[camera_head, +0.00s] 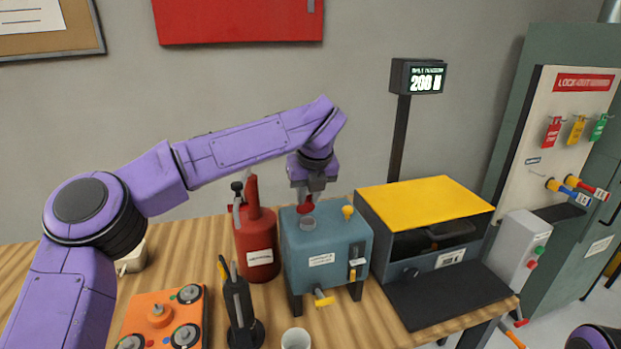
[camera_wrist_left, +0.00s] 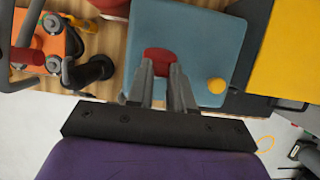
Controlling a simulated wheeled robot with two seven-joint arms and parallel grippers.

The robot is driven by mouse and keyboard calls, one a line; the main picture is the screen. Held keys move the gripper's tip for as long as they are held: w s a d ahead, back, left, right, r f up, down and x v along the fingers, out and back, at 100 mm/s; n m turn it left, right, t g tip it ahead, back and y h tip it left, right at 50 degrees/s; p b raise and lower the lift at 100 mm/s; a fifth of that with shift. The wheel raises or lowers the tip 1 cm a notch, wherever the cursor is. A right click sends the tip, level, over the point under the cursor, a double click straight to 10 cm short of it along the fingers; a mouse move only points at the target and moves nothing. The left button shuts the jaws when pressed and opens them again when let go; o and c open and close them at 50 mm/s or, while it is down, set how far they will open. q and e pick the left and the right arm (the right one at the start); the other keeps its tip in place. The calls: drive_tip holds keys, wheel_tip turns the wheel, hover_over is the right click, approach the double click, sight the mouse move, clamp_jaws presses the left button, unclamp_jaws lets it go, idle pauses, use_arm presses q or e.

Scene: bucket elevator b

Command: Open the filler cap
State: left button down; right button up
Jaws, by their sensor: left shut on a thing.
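The blue-grey tank (camera_head: 325,250) stands on the wooden bench. A round grey filler neck (camera_head: 308,224) shows on its top. My left gripper (camera_head: 307,197) points down over the tank top. It is shut on the red filler cap (camera_head: 304,208), which appears just above and slightly left of the neck; the exact gap is hard to tell. In the left wrist view, the red cap (camera_wrist_left: 158,60) sits between the fingertips (camera_wrist_left: 160,72) against the tank top (camera_wrist_left: 190,35). My right gripper is out of view.
A yellow knob (camera_head: 347,212) is on the tank top. A red can (camera_head: 257,240) stands close left. A yellow-topped box (camera_head: 425,203) stands right. An orange plate (camera_head: 157,313), a black hand tool (camera_head: 239,312) and a white cup (camera_head: 295,339) are in front. A display (camera_head: 418,77) reads about 200.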

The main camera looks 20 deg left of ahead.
use_arm(q)
drive_tip(key=g+p, duration=0.1)
drive_tip(key=p, duration=0.1)
drive_tip(key=w+a+r+g+h+p, duration=0.1)
drive_tip(key=p, duration=0.1)
drive_tip(key=shift+w+r, duration=0.2)
drive_tip(key=shift+w, duration=0.1)
drive_tip(key=shift+w+a+f+g+h+p, duration=0.3)
drive_tip(key=shift+w+a+g+h+p, duration=0.15)
drive_tip(key=shift+w+g+h+p, duration=0.5)
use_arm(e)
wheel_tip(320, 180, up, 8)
use_arm(q)
drive_tip(key=shift+s, duration=0.25)
drive_tip(key=c, duration=1)
unclamp_jaws()
drive_tip(key=shift+f, duration=0.1)
